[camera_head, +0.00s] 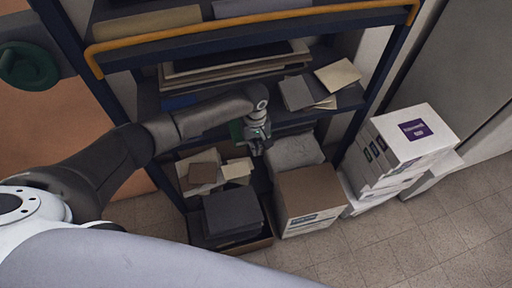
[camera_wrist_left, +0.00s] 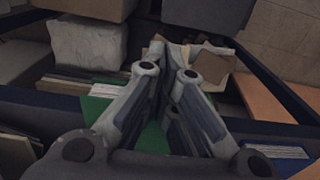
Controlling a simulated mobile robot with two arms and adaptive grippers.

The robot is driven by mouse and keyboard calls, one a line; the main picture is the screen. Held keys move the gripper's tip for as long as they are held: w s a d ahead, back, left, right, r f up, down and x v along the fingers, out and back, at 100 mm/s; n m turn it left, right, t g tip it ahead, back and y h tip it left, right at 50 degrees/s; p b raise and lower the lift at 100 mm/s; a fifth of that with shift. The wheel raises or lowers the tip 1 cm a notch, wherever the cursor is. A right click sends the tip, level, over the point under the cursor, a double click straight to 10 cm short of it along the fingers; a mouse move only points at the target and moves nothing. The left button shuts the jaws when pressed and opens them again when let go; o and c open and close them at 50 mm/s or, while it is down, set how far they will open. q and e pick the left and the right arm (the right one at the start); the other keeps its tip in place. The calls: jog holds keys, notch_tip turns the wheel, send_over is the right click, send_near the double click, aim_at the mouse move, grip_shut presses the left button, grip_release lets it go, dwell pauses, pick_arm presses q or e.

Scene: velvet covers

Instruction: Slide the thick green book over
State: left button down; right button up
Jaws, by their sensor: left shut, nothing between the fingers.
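The thick green book (camera_wrist_left: 95,107) lies on a shelf board in the left wrist view, its green cover showing on both sides of my fingers. My left gripper (camera_wrist_left: 172,60) covers the middle of it. In the head view only a small green patch of the book (camera_head: 236,130) shows beside my left gripper (camera_head: 257,146), at the front of the middle shelf. The left fingers are together with nothing between them. I cannot tell whether they touch the book. My right gripper is not in view.
A blue book (camera_wrist_left: 274,152) lies on the same shelf. Loose folders (camera_head: 297,92) lie on the shelf's right part. Below stand a brown cardboard box (camera_head: 309,194) and a dark box (camera_head: 232,213).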

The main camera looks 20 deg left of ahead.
pick_arm(q)
jog(key=w+a, duration=0.1)
jog(key=w, duration=0.1)
jog(key=w+a+b, duration=0.1)
jog(key=w+a, duration=0.1)
jog(key=w, duration=0.1)
jog(key=shift+w+a+f+b, duration=0.15)
jog(key=shift+w+a+b, duration=0.15)
jog(key=shift+w+a, duration=0.35)
jog(key=shift+w, duration=0.1)
